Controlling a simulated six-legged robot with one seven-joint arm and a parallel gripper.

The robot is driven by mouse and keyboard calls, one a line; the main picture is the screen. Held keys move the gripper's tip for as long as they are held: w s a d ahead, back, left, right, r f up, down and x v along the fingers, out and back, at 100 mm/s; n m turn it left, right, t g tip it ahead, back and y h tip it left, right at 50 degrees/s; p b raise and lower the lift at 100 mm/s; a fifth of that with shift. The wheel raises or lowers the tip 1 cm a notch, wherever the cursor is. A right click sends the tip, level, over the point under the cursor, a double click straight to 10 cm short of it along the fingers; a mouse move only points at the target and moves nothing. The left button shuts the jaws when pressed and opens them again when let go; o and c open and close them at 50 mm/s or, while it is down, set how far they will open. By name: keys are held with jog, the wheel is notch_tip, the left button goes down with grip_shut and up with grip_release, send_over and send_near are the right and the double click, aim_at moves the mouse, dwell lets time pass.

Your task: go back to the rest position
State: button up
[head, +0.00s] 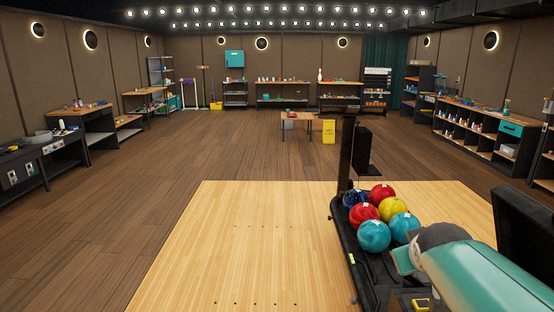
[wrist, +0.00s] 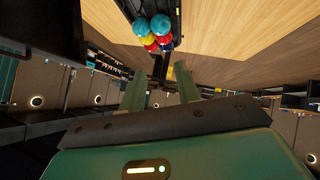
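My gripper (head: 404,260) is at the lower right of the head view, at the near end of the ball return, just right of the front teal ball. In the wrist view my gripper (wrist: 161,88) has its two teal fingers apart with nothing between them. The black ball return (head: 345,252) holds two red balls (head: 364,213), a yellow ball (head: 392,208), two teal balls (head: 374,236) and a dark blue one (head: 351,198). My forearm hides part of the return's near right side. The teal balls (wrist: 160,24) also show beyond the fingers in the wrist view.
A dark post with a hanging panel (head: 364,147) rises at the return's far end. Pale lane floor (head: 240,245) left of it is clear. Benches and shelves line the walls.

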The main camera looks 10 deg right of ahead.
jog(key=s+a+f+g+y, duration=0.1)
jog(key=s+a, duration=0.4)
jog(key=a, duration=0.6)
jog(key=s+a+f+g+y, duration=0.1)
jog(key=s+a+f+y, duration=0.3)
jog(key=a, duration=0.8)
jog(key=shift+s+a+f+n+g, duration=0.15)
jog(key=shift+s+f+n+g, duration=0.3)
jog(key=shift+s, duration=0.45)
jog(key=shift+d, duration=0.25)
